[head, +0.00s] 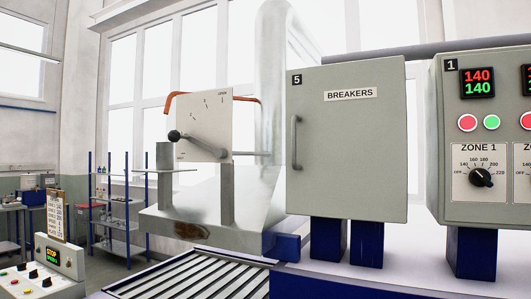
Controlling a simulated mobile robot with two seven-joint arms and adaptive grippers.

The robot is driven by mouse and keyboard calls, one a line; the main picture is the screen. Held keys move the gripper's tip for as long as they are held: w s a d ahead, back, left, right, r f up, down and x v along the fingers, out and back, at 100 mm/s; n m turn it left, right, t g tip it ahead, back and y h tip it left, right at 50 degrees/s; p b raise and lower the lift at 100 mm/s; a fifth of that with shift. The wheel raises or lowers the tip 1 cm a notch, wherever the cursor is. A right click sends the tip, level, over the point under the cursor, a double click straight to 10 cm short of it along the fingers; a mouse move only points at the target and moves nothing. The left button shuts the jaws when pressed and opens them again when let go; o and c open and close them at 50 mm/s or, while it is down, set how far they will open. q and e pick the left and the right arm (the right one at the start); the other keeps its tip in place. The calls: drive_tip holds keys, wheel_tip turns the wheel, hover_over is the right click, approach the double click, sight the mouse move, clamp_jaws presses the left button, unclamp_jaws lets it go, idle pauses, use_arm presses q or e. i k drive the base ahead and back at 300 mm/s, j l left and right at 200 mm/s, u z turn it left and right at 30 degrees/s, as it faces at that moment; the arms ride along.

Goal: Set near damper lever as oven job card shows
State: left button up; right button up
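The damper lever (198,145) is a thin metal rod with a black ball knob (174,136) at its left end. It pivots near the lower right of a pale scale plate (203,112). The lever points left and slightly up. The plate has small marks and a word at its upper right that looks like OPEN; the other marks are too small to read surely. A clipboard (57,215) with a printed white sheet, perhaps the job card, stands at the lower left; its text is too small to read. Neither of my grippers is in view.
A closed BREAKERS cabinet (352,145) stands right of the lever. A ZONE 1 control box (482,135) is at far right. A slatted roller conveyor (185,275) runs below. A console (55,268) with a STOP display is at lower left, and blue-post shelves (120,205) stand behind.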

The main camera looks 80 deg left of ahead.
sight(174, 135)
drive_tip(key=u, duration=2.85)
drive_tip(key=i+j, duration=0.1)
drive_tip(key=j, duration=0.35)
drive_tip(key=j+u, duration=0.1)
drive_tip(key=j, duration=0.35)
drive_tip(key=i+j, duration=0.15)
drive_tip(key=j, duration=0.25)
drive_tip(key=i+j+u, duration=0.15)
drive_tip(key=j, duration=0.7)
drive_tip(key=i+j+u, duration=0.1)
drive_tip(key=j, duration=0.35)
drive_tip(key=l+z, duration=0.15)
drive_tip(key=l, duration=1.4)
